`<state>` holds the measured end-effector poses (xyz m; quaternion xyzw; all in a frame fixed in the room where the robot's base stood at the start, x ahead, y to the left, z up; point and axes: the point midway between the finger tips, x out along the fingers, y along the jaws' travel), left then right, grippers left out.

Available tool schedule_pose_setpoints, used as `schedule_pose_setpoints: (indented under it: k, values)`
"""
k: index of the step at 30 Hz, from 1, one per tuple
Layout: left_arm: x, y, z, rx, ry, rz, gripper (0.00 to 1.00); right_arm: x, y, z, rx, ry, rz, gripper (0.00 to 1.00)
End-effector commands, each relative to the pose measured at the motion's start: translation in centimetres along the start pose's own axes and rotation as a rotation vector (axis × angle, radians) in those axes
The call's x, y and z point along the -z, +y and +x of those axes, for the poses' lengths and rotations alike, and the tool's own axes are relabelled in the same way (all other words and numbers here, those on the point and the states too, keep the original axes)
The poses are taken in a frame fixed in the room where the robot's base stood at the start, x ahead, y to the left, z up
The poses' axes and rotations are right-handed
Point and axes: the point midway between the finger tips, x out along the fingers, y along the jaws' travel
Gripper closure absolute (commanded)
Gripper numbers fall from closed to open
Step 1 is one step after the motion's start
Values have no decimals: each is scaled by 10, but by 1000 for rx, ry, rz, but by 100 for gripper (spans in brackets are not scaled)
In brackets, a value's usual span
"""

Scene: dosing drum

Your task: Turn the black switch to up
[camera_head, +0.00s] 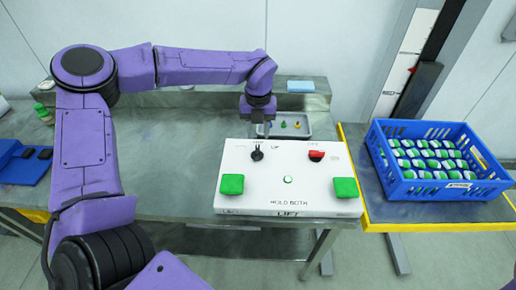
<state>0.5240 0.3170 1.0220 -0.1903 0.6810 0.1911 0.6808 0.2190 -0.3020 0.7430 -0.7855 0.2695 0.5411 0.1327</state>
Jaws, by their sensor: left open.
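The black switch (257,154) is a small knob at the upper left of the white control panel (288,180). Its pointer looks turned towards the top of the panel, between printed labels; "UP" reads to its right. The exact setting is too small to tell. My left gripper (258,128) comes down from above, just behind the panel's back edge and close to the switch. It is open and holds nothing. I cannot tell whether a finger touches the switch. My right gripper is not in view.
The panel also bears a red switch (316,155), a left green button (232,184) and a right green button (345,187). A grey tray (300,132) lies behind it. A blue crate (440,188) of green-and-white items stands right.

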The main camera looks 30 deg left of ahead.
Motion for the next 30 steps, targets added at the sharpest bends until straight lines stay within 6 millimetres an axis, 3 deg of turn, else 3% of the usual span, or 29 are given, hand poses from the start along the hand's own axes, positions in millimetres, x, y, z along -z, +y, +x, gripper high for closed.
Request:
schedule_pose_setpoints:
  k: [9, 14, 20, 23, 24, 30]
  values:
    - [1, 2, 63, -2, 4, -3, 60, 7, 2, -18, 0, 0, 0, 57]
    - [0, 2, 75, 0, 1, -3, 60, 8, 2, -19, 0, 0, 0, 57]
    - [0, 2, 76, 0, 0, -4, 60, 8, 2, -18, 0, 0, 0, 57]
    - [0, 2, 76, 0, 0, -4, 86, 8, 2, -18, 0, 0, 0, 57]
    - [0, 2, 76, 0, 0, -4, 99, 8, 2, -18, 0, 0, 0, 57]
    - [0, 2, 75, 0, 0, -2, 100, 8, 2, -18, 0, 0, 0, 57]
